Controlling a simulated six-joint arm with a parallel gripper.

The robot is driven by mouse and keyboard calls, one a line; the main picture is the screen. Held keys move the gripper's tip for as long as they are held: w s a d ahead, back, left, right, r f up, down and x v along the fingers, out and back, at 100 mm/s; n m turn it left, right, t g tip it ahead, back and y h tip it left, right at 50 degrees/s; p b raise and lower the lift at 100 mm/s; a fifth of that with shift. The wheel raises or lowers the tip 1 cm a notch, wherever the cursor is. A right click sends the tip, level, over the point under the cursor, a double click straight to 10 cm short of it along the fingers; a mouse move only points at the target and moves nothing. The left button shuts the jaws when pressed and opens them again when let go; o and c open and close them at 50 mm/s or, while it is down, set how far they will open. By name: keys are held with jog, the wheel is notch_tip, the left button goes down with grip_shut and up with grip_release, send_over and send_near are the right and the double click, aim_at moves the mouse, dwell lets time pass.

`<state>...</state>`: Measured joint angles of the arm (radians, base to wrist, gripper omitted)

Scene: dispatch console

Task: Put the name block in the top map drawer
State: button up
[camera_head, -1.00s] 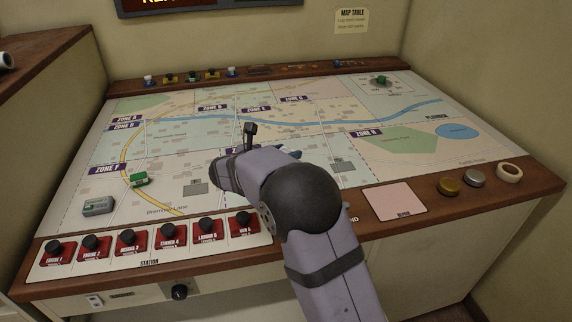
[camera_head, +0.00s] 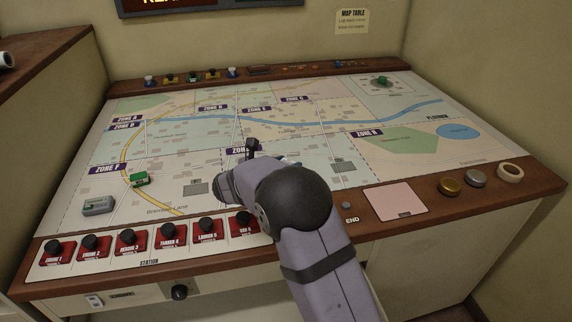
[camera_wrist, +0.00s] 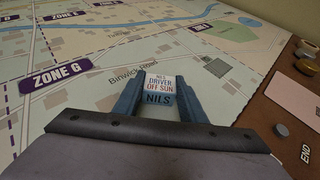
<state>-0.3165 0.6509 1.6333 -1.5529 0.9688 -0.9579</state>
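The name block (camera_wrist: 159,89) is a small pale block lettered DRIVER OFF SUN and NILS. In the wrist view it sits between the two blue fingers of my gripper (camera_wrist: 159,88), which appear closed against its sides. In the head view my arm hides most of the gripper and the block, over the lower middle of the map. No drawer is clearly marked as the top map drawer. The console's front shows a black knob (camera_head: 179,292) at the lower left; I cannot tell whether it belongs to a drawer.
The map table (camera_head: 300,183) has a wooden front rim. A row of red station switches (camera_head: 131,240) lies front left. A pink pad (camera_head: 394,202), a gold button (camera_head: 449,186), a silver button (camera_head: 475,180) and a tape roll (camera_head: 510,172) lie right. A grey box (camera_head: 98,206) and green vehicle (camera_head: 140,179) stand left.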

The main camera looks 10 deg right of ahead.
jog(key=o, duration=0.4)
jog(key=shift+c, duration=0.2)
jog(key=shift+r, duration=0.1)
jog(key=shift+r+p, duration=0.2)
jog(key=shift+p, duration=0.1)
jog(key=shift+s+a, duration=0.2)
jog(key=shift+a, duration=0.1)
jog(key=shift+o, duration=0.4)
jog(key=b+v, duration=0.1)
jog(key=v, duration=1)
jog(key=shift+s+r, duration=0.15)
